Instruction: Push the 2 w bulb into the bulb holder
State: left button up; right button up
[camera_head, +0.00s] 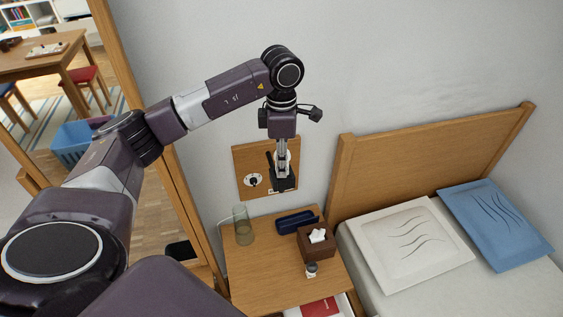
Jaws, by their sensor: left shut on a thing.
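A wooden board (242,164) is fixed to the wall above the nightstand. It carries a round white fitting with a dark centre (252,180) at the left. A second pale round part (291,157) shows partly behind my gripper; I cannot tell whether it is the bulb holder. My left gripper (284,186) points down in front of the board's right part. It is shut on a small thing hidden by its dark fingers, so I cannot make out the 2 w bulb. My right gripper is out of view.
Below is a wooden nightstand (265,274) with a glass (242,226), a dark blue tray (296,222), a tissue box (317,245) and a small grey object (311,270). Its open drawer holds a red item (321,308). The bed's headboard (420,160) stands right.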

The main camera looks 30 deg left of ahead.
pick_arm(q)
jog(key=shift+f+b, duration=0.55)
dwell(0.7)
jog(key=shift+s+f, duration=0.15)
jog(key=shift+s+d+f+b, duration=0.2)
jog(key=shift+s+f+b, duration=0.05)
jog(key=shift+f+b, duration=0.2)
jog(key=o, duration=0.9)
jog(key=shift+o, duration=0.8)
jog(key=shift+w+f, duration=0.1)
jog(key=shift+w, duration=0.05)
jog(key=shift+w+a, duration=0.1)
